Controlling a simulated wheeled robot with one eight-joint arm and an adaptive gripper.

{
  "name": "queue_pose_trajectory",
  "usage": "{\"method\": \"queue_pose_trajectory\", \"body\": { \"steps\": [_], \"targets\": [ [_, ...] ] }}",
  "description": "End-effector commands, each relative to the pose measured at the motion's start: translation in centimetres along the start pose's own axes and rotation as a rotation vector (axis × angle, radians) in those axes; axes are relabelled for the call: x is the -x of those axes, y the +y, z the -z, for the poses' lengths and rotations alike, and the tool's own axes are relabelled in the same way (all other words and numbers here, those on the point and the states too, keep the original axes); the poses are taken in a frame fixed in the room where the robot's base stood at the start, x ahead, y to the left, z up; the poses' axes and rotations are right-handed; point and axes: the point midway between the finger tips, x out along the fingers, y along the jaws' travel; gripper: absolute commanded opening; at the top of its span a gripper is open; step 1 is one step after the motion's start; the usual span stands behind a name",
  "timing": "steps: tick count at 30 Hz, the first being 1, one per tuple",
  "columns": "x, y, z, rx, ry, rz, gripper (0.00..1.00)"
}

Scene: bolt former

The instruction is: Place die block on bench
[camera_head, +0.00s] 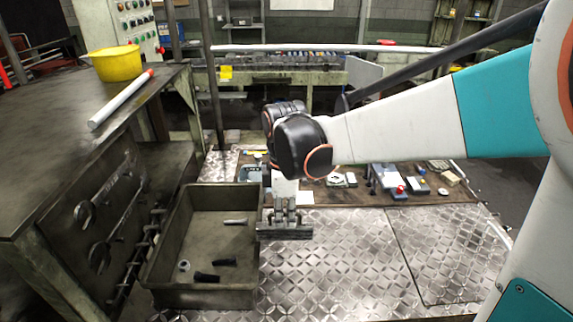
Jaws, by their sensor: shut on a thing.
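My gripper (284,216) is in the middle of the picture, pointing down and shut on the die block (284,234). The die block is a dark grey, flat, wide piece below the fingers, near the right rim of a grey bin. I cannot tell how high it is above the floor. The bench (60,130) is at the left, with a dark, worn top. My gripper and the block are to the right of the bench, apart from it.
A yellow tub (117,64) and a white rod (121,99) lie on the bench; its front top is clear. Wrenches (100,257) hang on its side. The grey bin (205,297) holds several small parts. A low surface with tools (345,180) is behind.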

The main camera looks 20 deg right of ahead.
Motion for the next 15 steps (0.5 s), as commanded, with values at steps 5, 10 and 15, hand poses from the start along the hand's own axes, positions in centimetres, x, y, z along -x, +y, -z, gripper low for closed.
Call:
{"method": "queue_pose_trajectory", "body": {
  "steps": [5, 10, 15],
  "targets": [
    [-3.8, 0.0, 0.0, 0.0, 0.0, 0.0, 0.0],
    [-7.2, 0.1, 0.0, 0.0, 0.0, 0.0, 0.0],
    [-9.8, 0.1, 0.0, 0.0, 0.0, 0.0, 0.0]
  ]
}}
